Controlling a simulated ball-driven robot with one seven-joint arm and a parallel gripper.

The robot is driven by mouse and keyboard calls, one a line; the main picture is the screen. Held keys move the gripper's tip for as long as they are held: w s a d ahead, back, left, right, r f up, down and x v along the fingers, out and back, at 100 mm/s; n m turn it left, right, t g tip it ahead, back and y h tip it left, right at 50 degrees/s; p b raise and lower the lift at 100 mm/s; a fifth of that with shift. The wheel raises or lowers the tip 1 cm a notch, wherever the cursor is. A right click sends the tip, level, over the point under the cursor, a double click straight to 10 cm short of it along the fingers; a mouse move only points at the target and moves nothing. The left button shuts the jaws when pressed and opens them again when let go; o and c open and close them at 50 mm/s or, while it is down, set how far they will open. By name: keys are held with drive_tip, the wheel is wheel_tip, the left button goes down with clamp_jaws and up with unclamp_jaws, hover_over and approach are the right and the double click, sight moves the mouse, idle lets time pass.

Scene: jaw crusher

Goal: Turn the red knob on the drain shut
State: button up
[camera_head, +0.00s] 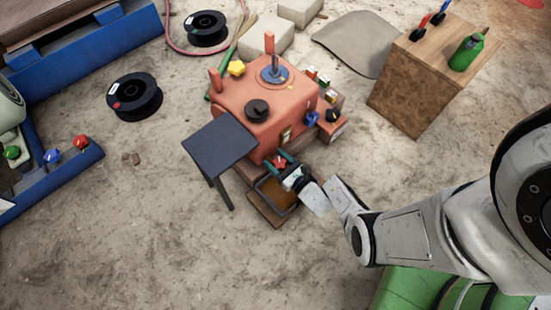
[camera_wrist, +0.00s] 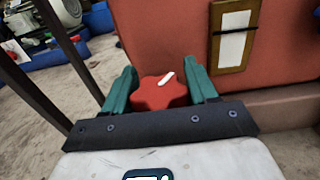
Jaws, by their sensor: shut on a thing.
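The red knob (camera_wrist: 157,92) sits low on the front of the orange-red crusher body (camera_head: 245,105). It is star-shaped with a white mark on top, and in the wrist view the mark slants up to the right. It also shows small in the head view (camera_head: 280,162). My gripper (camera_wrist: 160,90) is shut on the knob, with one green finger on each side of it. The drain behind and under the knob is hidden.
A tray (camera_head: 262,208) lies under my gripper. A dark side table (camera_head: 220,145) stands left of it. Blue and black knobs (camera_head: 312,119) are on the crusher's right. A wooden block (camera_head: 415,85) with a green bottle (camera_head: 466,53) stands at right. The floor at front left is clear.

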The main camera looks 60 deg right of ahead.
drive_tip(key=shift+d+r+m+g+h, duration=0.1)
drive_tip(key=shift+m+g+h, duration=0.7)
drive_tip(key=shift+m+h, duration=0.8)
drive_tip(key=shift+s+d+f+m+g+h+p, duration=0.2)
drive_tip(key=shift+s+d+f+g+h, duration=0.15)
drive_tip(key=shift+h, duration=0.3)
drive_tip(key=shift+s+d+f+m+g+h+p, duration=0.1)
drive_tip(key=shift+d+m+g+h+p, duration=0.1)
drive_tip(key=shift+g+h, duration=0.35)
drive_tip(key=shift+w+a+r+m+g+h, duration=0.1)
drive_tip(key=shift+m+g+h, duration=0.25)
drive_tip(key=shift+m+h, duration=0.15)
drive_tip(key=shift+a+r+m+g+h, duration=0.1)
drive_tip(key=shift+m+g+h, duration=0.3)
drive_tip(key=shift+h, duration=0.1)
drive_tip(key=shift+s+d+r+m+g+h+b, duration=0.15)
drive_tip(key=shift+m+g+h+b, duration=0.45)
drive_tip(key=shift+m+g+h, duration=0.75)
drive_tip(key=shift+s+d+r+m+g+h+b, duration=0.1)
drive_tip(key=shift+m+g+h+b, duration=0.8)
drive_tip(key=shift+g, duration=0.8)
drive_tip(key=shift+m+g, duration=0.3)
drive_tip(key=shift+m, duration=0.05)
drive_tip(key=o, duration=0.7)
drive_tip(key=shift+a, duration=0.2)
